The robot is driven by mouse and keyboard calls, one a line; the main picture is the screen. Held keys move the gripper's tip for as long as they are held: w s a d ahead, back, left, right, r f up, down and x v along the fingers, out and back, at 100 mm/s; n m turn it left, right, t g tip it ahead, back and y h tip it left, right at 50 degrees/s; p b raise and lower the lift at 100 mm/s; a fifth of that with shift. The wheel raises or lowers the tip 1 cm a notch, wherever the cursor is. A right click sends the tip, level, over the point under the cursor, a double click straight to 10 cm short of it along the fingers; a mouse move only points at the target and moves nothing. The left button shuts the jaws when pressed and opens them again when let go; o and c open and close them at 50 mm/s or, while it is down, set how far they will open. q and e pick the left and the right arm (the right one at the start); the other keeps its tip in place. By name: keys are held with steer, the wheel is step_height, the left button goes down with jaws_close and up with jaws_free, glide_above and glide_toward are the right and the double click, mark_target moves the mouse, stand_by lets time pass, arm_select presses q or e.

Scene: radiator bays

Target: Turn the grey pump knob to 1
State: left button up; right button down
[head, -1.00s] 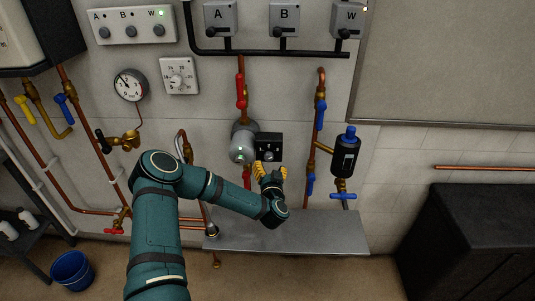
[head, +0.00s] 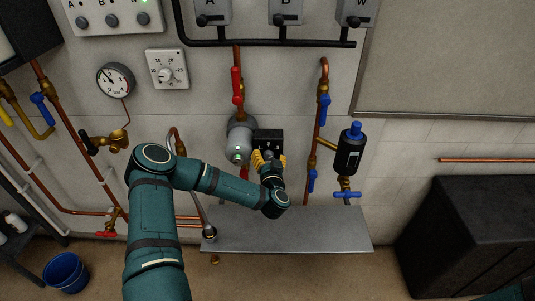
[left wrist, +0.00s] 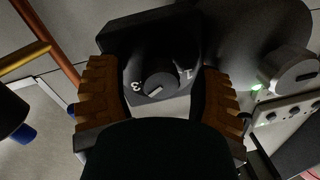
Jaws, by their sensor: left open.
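The grey pump (head: 239,137) is on a copper pipe on the wall, with a black control box (head: 268,137) at its right. In the left wrist view the pump knob (left wrist: 160,82) is a dark round dial on the box's face (left wrist: 140,38). A 3 shows on its left and a 1 on its right; a pale mark is on its lower part. My left gripper (head: 268,158) is in front of the box, its yellow-orange fingers open. In the left wrist view the gripper (left wrist: 158,74) has one finger on each side of the knob, with gaps visible. My right gripper is out of view.
A red-handled valve (head: 237,86) is above the pump. Blue-handled valves and a black cylinder (head: 349,153) are to the right. A grey shelf (head: 310,231) lies below. A wall dial (head: 167,70) and gauge (head: 115,80) are at upper left.

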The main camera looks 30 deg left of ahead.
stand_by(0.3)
arm_select(q)
jaws_close()
